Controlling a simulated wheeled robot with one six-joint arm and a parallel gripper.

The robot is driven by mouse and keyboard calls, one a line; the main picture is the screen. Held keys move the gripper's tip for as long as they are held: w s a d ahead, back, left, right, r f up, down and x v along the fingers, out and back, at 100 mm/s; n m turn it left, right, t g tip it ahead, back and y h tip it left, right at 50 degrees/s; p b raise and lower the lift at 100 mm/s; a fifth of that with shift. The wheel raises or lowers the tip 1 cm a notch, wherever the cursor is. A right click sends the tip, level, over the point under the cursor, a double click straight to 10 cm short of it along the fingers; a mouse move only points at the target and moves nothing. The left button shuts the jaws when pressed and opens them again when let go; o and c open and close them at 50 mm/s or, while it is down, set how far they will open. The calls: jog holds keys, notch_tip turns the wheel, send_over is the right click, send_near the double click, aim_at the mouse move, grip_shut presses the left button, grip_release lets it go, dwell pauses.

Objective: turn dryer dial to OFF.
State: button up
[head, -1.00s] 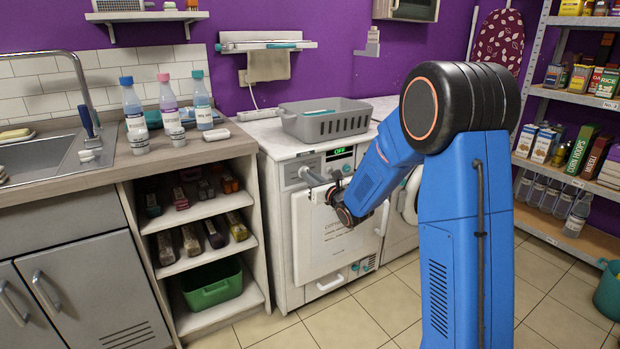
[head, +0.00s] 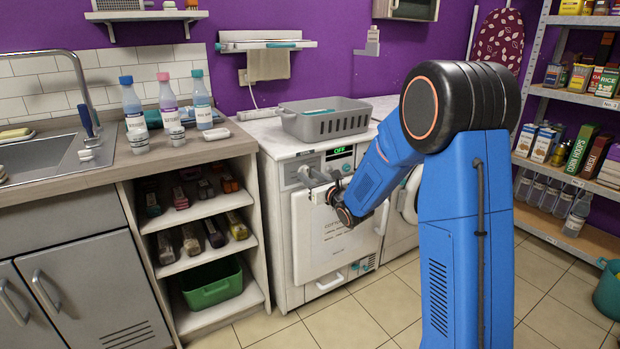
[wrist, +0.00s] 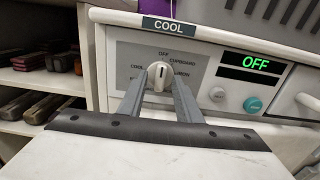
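The dryer dial (wrist: 160,75) is a round white knob on the dryer's front panel, with printed settings around it. OFF is printed above it, CUPBOARD to its upper right and COOL to its left. A dark mark on the knob stands about upright. The dryer's display (wrist: 252,62) shows OFF in green; it also shows in the head view (head: 341,150). My gripper (wrist: 160,84) has one grey finger on each side of the dial, and looks open around it. Whether either finger touches the knob is hard to tell. In the head view my gripper (head: 314,180) is at the panel's left part.
A COOL label (wrist: 168,26) is above the dial. A teal button (wrist: 252,105) and a pale knob (wrist: 217,93) are to its right. A grey basket (head: 325,119) stands on the dryer (head: 335,235). Open shelves (head: 205,225) adjoin the dryer on the left.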

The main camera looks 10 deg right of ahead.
jog(key=v, duration=1.7)
jog(key=shift+s, duration=0.2)
jog(key=s+d+r+m+g+h, duration=0.1)
jog(key=s+d+m+g+h, duration=0.2)
jog(key=s+m, duration=0.7)
jog(key=s+d+r+m+g+h, duration=0.15)
jog(key=s+m+g+h, duration=0.35)
jog(key=m, duration=0.9)
jog(key=s+a+f+m+g+y, duration=0.1)
jog(key=s+m+g, duration=0.1)
jog(key=s+m, duration=0.6)
jog(key=s+a+f+m+g+y, duration=0.1)
jog(key=s+m, duration=0.6)
jog(key=s, duration=0.9)
jog(key=shift+s+a+m+g, duration=0.2)
jog(key=shift+a+m+g, duration=0.2)
jog(key=shift+a+g, duration=0.25)
jog(key=shift+d+f, duration=0.15)
